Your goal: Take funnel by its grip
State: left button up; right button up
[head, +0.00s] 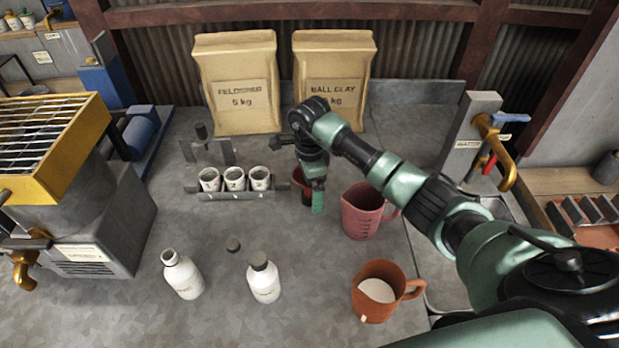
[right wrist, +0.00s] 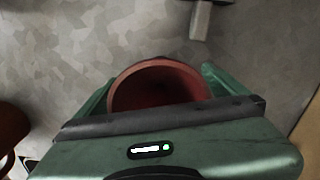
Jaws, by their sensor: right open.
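The funnel appears to be the small dark red round vessel (head: 302,194) on the bench, partly hidden behind my right gripper (head: 317,201) in the head view. In the right wrist view its wide round red mouth (right wrist: 160,88) opens between the two green fingers of my right gripper (right wrist: 158,92). The fingers are open, one on each side of the mouth. I cannot tell whether either finger touches it. Its grip and lower part are hidden. My left gripper is not in view.
A pink measuring jug (head: 361,212) stands close right of my gripper. A terracotta jug (head: 360,299) with pale contents stands nearer. A grey rack (head: 238,196) with three white cups is at left. Two white bottles (head: 182,276) (head: 264,280) stand in front; paper bags (head: 236,75) stand behind.

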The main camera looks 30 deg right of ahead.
jog(key=shift+c, duration=0.3)
jog(key=c, duration=1.2)
jog(key=shift+r, duration=0.1)
notch_tip(320, 180, up, 10)
jog(key=b, duration=0.2)
jog(key=shift+w+r+b, duration=0.15)
jog(key=shift+r+b, duration=0.05)
jog(key=shift+b, duration=0.15)
notch_tip(320, 180, up, 10)
jog(key=shift+f, duration=0.25)
